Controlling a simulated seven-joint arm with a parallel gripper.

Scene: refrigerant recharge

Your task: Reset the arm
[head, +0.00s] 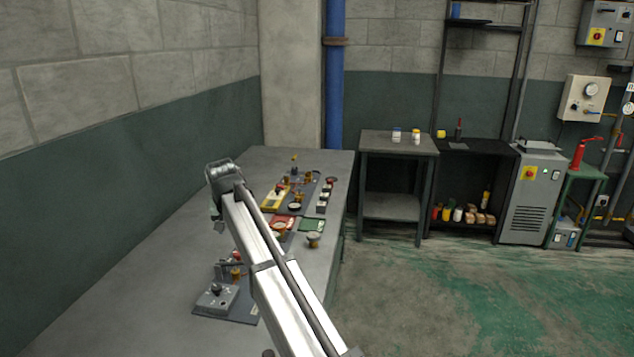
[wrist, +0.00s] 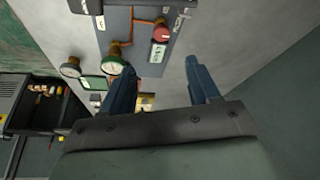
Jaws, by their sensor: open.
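My arm reaches up over the workbench in the head view, with its dark wrist end raised above the bench's left part. The fingers cannot be made out in the head view. In the wrist view my gripper (wrist: 160,68) shows two blue fingers spread wide apart with nothing between them. It is held above the grey bench (head: 150,270). The left finger covers part of the fittings on the panel below. My arm hides part of the bench's middle in the head view.
The bench holds gauges, a yellow tray (head: 274,200), a green mat (head: 312,225) and a grey box with a knob (head: 215,298). The bench's left side is bare. A side table (head: 398,145), an open black shelf (head: 468,160) and a grey cabinet (head: 530,195) stand behind.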

